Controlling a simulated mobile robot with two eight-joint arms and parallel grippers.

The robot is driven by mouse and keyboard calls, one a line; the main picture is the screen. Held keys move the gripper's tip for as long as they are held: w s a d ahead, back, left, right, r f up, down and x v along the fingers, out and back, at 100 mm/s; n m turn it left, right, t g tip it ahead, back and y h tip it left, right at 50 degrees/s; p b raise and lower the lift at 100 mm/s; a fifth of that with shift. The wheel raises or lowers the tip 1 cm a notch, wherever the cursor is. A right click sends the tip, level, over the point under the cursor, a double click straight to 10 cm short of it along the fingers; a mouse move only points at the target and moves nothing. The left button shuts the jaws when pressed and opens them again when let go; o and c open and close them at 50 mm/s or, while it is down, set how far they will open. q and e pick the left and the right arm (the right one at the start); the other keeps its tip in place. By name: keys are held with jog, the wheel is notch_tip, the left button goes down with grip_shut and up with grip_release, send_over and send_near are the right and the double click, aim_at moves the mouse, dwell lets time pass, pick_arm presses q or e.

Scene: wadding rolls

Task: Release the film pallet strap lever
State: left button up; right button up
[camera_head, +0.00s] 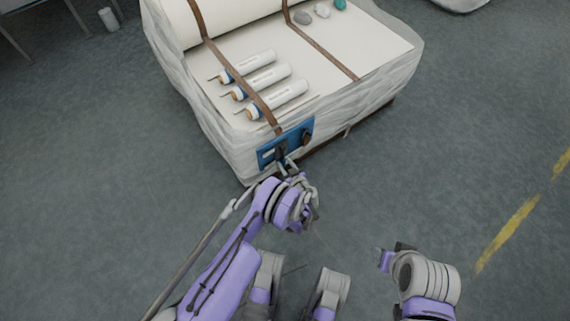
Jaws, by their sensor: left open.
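The wrapped pallet load (375,84) stands at the top middle, covered in whitish film with brown straps across it. One strap (257,98) runs down to a blue plate (267,158) on the near side, where a dark lever-like part (281,152) shows. My left gripper (287,167) is open right at the lower edge of the plate, close to the dark part. I cannot tell whether its fingers touch it. My right arm shows at the lower right, with its gripper end (392,257) away from the load; its fingers are not clear.
Several white tubes (278,98) lie on top of the load, with small grey, white and teal lumps (321,11) behind. A small pale cylinder (109,19) stands on the grey floor at upper left. A yellow line (508,233) crosses the clear floor at right.

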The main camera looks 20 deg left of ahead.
pick_arm(q)
jog(key=shift+w+a+f, duration=0.1)
jog(key=shift+w+a, duration=0.05)
jog(key=shift+w, duration=0.1)
grip_shut()
dwell(1.4)
